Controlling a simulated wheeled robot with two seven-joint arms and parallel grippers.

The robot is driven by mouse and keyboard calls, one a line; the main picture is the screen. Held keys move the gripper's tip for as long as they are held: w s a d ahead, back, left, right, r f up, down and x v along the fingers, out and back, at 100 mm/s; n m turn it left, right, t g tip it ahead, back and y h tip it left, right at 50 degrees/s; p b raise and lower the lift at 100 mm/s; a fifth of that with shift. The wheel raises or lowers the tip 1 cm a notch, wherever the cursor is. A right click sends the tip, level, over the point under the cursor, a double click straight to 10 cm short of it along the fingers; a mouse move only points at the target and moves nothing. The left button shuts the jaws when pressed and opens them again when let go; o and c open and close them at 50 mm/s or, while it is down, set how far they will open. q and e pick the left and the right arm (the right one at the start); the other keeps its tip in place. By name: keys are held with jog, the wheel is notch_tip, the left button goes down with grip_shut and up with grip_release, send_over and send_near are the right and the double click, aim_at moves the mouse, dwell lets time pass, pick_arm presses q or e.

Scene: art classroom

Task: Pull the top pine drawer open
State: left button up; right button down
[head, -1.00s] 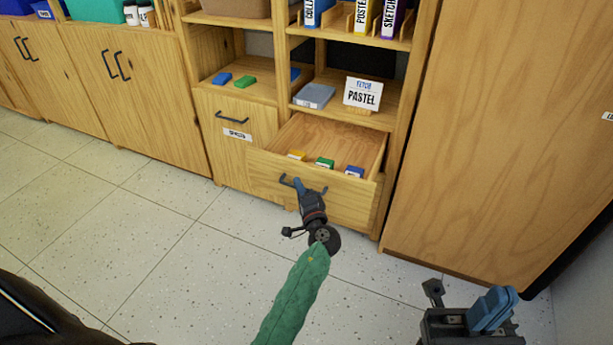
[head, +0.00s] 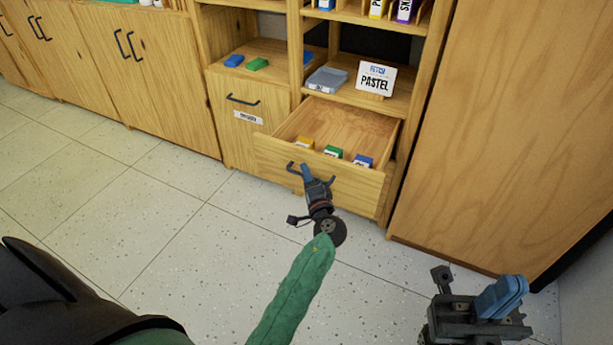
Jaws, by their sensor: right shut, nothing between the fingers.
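The top pine drawer (head: 270,152) stands pulled well out of the pine cabinet in the head view. Yellow, green and blue small boxes lie inside near its front. Its dark bar handle (head: 292,168) is on the drawer front. My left gripper (head: 307,173), at the end of a green-sleeved arm, is at the handle. Its blue fingers look closed around the bar, though the fingertips are partly hidden. My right gripper (head: 501,297) is at the lower right, shut and empty, away from the drawer above the floor.
A closed cupboard door with a handle (head: 243,100) is left of the drawer. A PASTEL sign (head: 375,78) and a grey box (head: 327,80) stand on the shelf above. A tall wooden cabinet (head: 500,140) rises at the right. The tiled floor (head: 150,210) in front is clear.

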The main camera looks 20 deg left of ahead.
pick_arm(q)
jog(key=shift+d, duration=0.1)
jog(key=v, duration=0.7)
jog(key=shift+s+d, duration=0.25)
jog(key=shift+f, duration=0.1)
